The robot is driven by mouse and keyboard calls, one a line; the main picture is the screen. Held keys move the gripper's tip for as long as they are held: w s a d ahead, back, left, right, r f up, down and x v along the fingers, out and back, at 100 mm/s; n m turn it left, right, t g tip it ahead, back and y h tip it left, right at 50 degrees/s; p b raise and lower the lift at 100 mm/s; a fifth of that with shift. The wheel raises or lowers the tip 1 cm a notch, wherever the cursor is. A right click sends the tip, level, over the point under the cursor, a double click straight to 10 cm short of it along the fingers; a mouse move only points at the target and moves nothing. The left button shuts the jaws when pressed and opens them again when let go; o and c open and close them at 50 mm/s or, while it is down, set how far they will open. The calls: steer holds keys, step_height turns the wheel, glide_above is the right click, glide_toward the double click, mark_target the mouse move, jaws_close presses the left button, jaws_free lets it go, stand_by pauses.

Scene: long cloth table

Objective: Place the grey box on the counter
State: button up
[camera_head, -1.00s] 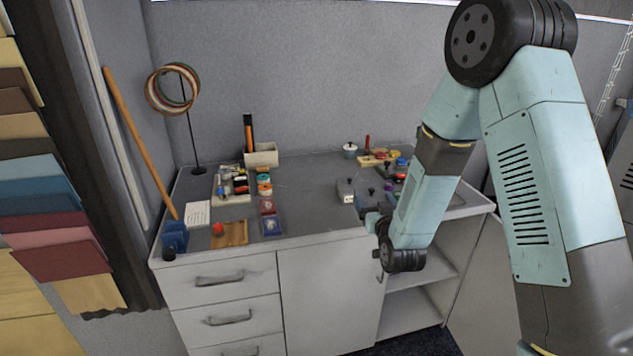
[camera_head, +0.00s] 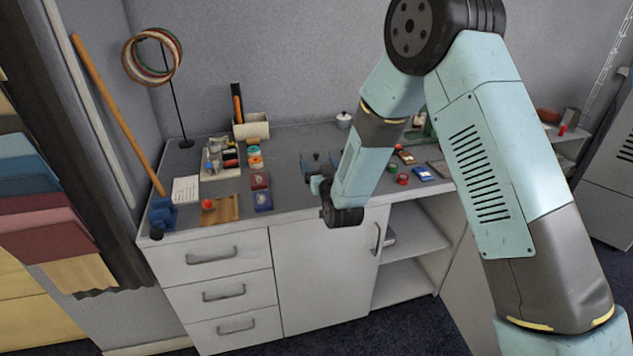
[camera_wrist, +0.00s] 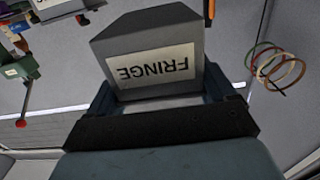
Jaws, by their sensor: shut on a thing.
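The grey box (camera_wrist: 150,32) fills the middle of the wrist view, with a pale label reading FRINGE upside down. My gripper (camera_wrist: 157,88) is shut on it, a dark finger at each side. In the head view my gripper (camera_head: 320,172) is at the front of the grey counter (camera_head: 287,188), right of centre among the goods. The box is small and mostly hidden by the gripper there, so I cannot tell whether it touches the counter top.
A tray of small items (camera_head: 221,160), a wooden board (camera_head: 221,210) and a blue clamp-like thing (camera_head: 162,215) crowd the left. A hoop stand (camera_head: 183,120), white holder (camera_head: 252,128) and lidded pot (camera_head: 343,121) stand behind. Small goods (camera_head: 402,180) lie right of my arm.

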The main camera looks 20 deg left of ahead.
steer(key=a+f, duration=0.1)
steer(key=w+f, duration=0.1)
steer(key=w+a+f, duration=0.1)
steer(key=f, duration=0.1)
steer(key=shift+a, duration=0.35)
steer(key=shift+f, duration=1.55)
steer(key=o, duration=1)
steer(key=v, duration=1.2)
